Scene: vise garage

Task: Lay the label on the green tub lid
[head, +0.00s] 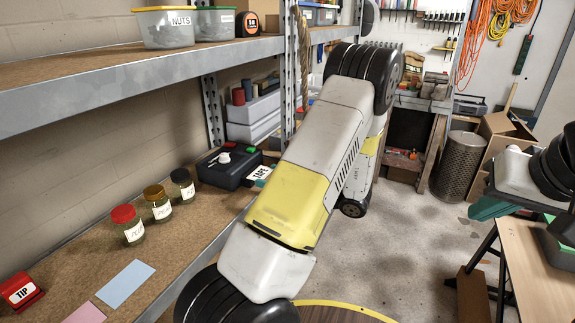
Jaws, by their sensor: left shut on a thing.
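The green-lidded tub (215,24) stands on the upper shelf at the top left, its lid on. A white label reading TAPE (261,172) shows beside the black box on the lower shelf, its right end against the outline of my left arm. I cannot tell whether it lies or is held. My left arm fills the middle of the picture, and its jaws are hidden behind it. My right arm shows only in part at the right edge, its jaws out of sight.
A tub marked NUTS (166,28) stands left of the green-lidded tub. Below are a black box (228,166), several lidded jars (128,225), a blue card (125,284) and a red TIP holder (20,291). The upper shelf's front edge (130,81) overhangs the lower shelf.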

